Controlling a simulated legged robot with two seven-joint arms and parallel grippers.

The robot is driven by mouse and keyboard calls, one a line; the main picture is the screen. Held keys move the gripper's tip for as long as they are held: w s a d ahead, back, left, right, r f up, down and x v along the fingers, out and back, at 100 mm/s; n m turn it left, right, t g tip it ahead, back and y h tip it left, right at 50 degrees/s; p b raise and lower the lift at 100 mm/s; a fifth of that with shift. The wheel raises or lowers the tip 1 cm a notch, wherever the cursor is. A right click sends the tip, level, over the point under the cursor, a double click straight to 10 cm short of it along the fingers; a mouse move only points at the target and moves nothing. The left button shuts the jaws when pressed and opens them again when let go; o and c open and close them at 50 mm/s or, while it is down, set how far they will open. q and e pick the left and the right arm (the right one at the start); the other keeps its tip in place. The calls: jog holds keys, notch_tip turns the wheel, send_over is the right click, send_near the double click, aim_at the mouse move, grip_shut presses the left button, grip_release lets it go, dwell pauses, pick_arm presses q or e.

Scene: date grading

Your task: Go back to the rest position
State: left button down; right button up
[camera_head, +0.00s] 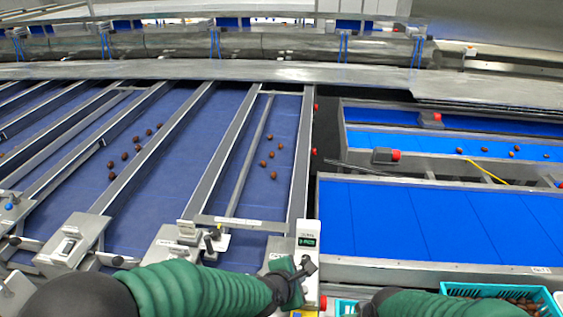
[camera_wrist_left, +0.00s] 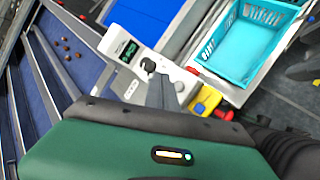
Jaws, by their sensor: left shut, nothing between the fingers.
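My left gripper (camera_head: 308,265) is in front of the grey control box (camera_head: 307,240) at the near end of a lane. Its green sleeve comes in from the lower left. In the left wrist view the dark fingers (camera_wrist_left: 152,72) are together with nothing between them, and they overlap the white control box (camera_wrist_left: 122,58) with its small green display. I cannot tell whether they touch it. My right arm's green sleeve shows at the bottom right of the head view, and its gripper is not seen.
Dates (camera_head: 124,156) lie on the blue sorting lanes at left, with more in the narrow lane (camera_head: 270,165). A wide blue belt (camera_head: 430,220) is bare at right. A teal crate (camera_head: 447,289) holds dates at lower right. The wrist view shows an empty-looking teal crate (camera_wrist_left: 237,68).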

pick_arm(q)
jog(key=s+a+f+m+g+y+b, duration=0.1)
jog(key=s+a+f+m+b, duration=0.2)
jog(key=a, duration=0.6)
jog(key=s+a+f+m+g+y+b, duration=0.2)
jog(key=s+a+f+m+b, duration=0.1)
jog(key=s+a+f+m, duration=0.2)
jog(key=s+a+f+m+g+y+b, duration=0.1)
jog(key=s+a+f+m+y+b, duration=0.1)
jog(key=s+a+m, duration=0.4)
jog(key=shift+s+a+f+m+g+b, duration=0.5)
jog(key=shift+a+f+m, duration=0.5)
jog(key=shift+a+m, duration=2.4)
jog(key=shift+w+a+n, duration=0.1)
jog(key=shift+a+n, duration=0.7)
jog(key=shift+a, duration=0.15)
jog(key=shift+d, duration=0.15)
